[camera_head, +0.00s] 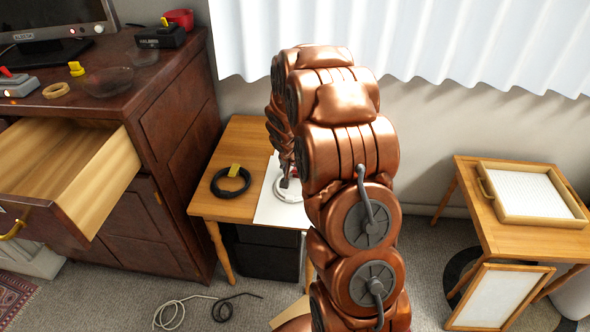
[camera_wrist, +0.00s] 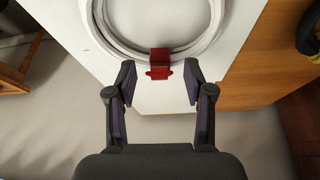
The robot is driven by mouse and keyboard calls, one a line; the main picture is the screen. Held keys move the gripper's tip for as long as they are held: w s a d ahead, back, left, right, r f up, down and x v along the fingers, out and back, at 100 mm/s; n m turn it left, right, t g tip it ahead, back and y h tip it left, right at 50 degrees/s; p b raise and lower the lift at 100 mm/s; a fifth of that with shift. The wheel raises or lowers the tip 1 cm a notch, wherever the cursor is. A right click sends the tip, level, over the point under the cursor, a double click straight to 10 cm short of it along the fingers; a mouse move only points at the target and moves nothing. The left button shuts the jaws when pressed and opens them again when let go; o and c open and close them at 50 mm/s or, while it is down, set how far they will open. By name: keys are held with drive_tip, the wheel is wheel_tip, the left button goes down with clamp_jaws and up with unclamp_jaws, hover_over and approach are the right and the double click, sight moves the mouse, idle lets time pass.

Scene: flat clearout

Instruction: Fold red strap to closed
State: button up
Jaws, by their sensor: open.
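The red strap (camera_wrist: 159,63) shows in the wrist view at the near edge of a white coil (camera_wrist: 104,36). It looks like a small red band across the coil with a tab on the near side; whether it is closed around the coil I cannot tell. The coil lies on a white sheet (camera_wrist: 150,97). My gripper (camera_wrist: 158,76) is open, with one finger on each side of the red strap and a gap to it. In the head view my arm hides most of the gripper, and the white coil (camera_head: 290,190) shows partly beside it.
A black coil with a yellow strap (camera_head: 231,182) lies on the small wooden table (camera_head: 210,206), left of the sheet. A dresser (camera_head: 170,130) with an open drawer (camera_head: 75,165) stands left. A side table with a tray (camera_head: 534,190) stands right. Cables (camera_head: 175,312) lie on the floor.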

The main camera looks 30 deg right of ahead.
sight(296, 176)
drive_tip(key=shift+c, duration=0.3)
clamp_jaws()
drive_tip(key=shift+f, duration=0.1)
drive_tip(key=shift+f+b, duration=0.15)
drive_tip(key=shift+b, duration=0.35)
drive_tip(key=shift+f+b, duration=0.25)
drive_tip(key=shift+b, duration=0.7)
drive_tip(key=b, duration=0.2)
drive_tip(key=t+h+b, duration=0.1)
drive_tip(key=b, duration=0.2)
drive_tip(key=f+b, duration=0.1)
drive_tip(key=b, duration=0.2)
drive_tip(key=shift+s+a+t+h, duration=0.25)
drive_tip(key=shift+t+h, duration=0.15)
drive_tip(key=b, duration=0.4)
drive_tip(key=f+t+h+b, duration=0.1)
drive_tip(key=b, duration=0.2)
drive_tip(key=shift+s+a+t+h+b, duration=0.15)
drive_tip(key=shift+t+h+b, duration=0.15)
drive_tip(key=shift+b, duration=0.5)
drive_tip(key=shift+r+t+h+b, duration=0.1)
drive_tip(key=shift+t+h+b, duration=0.3)
drive_tip(key=shift+b, duration=0.45)
